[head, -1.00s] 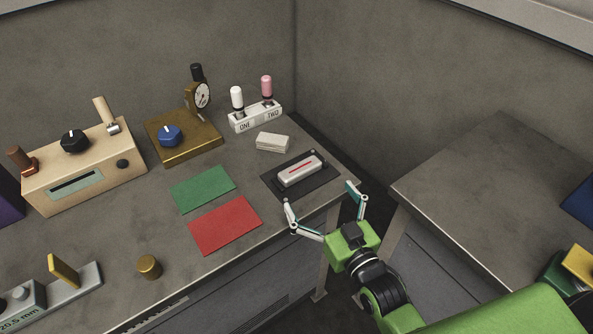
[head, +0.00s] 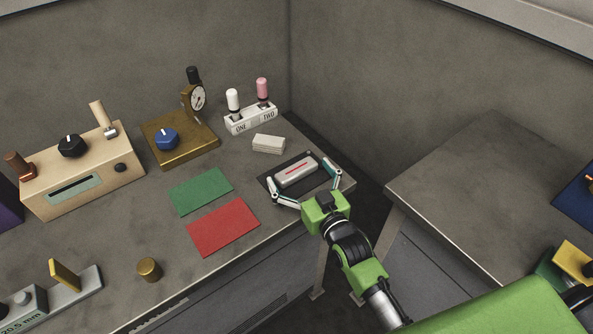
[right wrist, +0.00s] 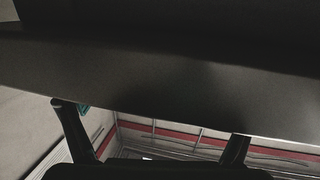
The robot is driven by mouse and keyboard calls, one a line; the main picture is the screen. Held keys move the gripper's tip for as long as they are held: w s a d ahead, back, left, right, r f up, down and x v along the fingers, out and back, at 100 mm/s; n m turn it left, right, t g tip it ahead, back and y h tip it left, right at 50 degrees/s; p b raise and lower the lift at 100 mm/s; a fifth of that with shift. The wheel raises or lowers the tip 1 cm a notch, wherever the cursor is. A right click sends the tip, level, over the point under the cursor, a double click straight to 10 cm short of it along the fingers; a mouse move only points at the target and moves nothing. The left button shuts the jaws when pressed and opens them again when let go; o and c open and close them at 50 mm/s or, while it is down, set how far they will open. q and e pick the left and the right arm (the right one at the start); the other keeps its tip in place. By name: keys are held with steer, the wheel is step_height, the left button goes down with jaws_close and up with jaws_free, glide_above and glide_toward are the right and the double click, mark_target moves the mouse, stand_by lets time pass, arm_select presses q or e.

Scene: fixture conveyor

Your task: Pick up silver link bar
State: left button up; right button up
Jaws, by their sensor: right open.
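The silver link bar (head: 296,173) is a pale, rounded bar with a red line along its top. It lies on a dark mat (head: 273,192) near the right corner of the bench in the head view. My right gripper (head: 298,173) is open, with one finger to the left of the bar and one to the right. I cannot tell its height above the bench or whether it touches the bar. The right wrist view shows its two dark fingers (right wrist: 155,130) and a dark slab-like surface, with no clear sight of the bar. My left gripper is out of view.
A white block stack (head: 269,143) and the ONE/TWO holder (head: 251,118) stand behind the mat. A green sheet (head: 201,190) and red sheet (head: 223,227) lie to the left. A gap separates the bench from a second table (head: 480,185).

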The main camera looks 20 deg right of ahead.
mark_target(299, 172)
steer(key=c, duration=1.2)
steer(key=shift+r, duration=0.15)
steer(key=shift+r, duration=0.25)
step_height(299, 172, up, 2)
steer(key=shift+r, duration=0.2)
steer(key=s+r, duration=0.3)
steer(key=s, duration=0.1)
steer(key=s+r, duration=0.3)
steer(key=s, duration=0.2)
steer(key=s+r+b, duration=0.1)
steer(key=s+r, duration=0.3)
steer(key=s, duration=0.1)
steer(key=shift+d, duration=0.3)
